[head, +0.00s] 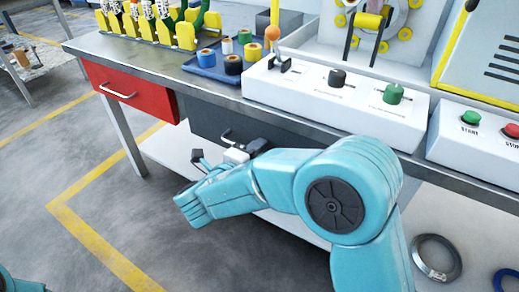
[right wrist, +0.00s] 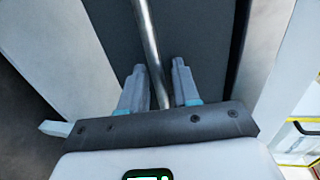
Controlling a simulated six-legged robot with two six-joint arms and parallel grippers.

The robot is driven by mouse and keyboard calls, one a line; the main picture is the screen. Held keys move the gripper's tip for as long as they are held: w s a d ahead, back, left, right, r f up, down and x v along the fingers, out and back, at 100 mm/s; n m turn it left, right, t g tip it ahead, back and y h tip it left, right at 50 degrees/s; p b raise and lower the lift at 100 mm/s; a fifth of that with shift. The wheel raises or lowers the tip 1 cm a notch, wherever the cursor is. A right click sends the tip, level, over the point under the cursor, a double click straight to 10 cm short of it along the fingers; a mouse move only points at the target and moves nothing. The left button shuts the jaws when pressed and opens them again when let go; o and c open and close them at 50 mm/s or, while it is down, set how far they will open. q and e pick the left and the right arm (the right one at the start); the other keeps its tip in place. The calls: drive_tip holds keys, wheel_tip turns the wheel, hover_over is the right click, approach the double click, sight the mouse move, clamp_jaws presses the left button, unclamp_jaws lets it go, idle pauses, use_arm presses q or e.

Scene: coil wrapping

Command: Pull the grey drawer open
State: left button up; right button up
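The grey drawer (head: 207,118) sits under the workbench top, right of the red drawer, and its front looks closed. Its metal bar handle (head: 228,133) is partly hidden by my right gripper (head: 241,149) in the head view. In the right wrist view, the handle bar (right wrist: 147,30) runs down between the two fingers of my right gripper (right wrist: 158,75). The fingers stand apart on either side of the bar, with a visible gap. The dark drawer front (right wrist: 200,25) lies behind them. My left gripper is not in view.
A red drawer (head: 133,95) with its own handle is to the left. Spools on a blue tray (head: 205,68) and a control box (head: 335,95) with knobs stand on the bench (head: 150,55). A pale lower shelf (head: 175,150) is below. The floor in front is clear.

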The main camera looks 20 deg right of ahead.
clamp_jaws()
drive_tip(key=shift+s+a, duration=0.15)
drive_tip(key=shift+a, duration=0.05)
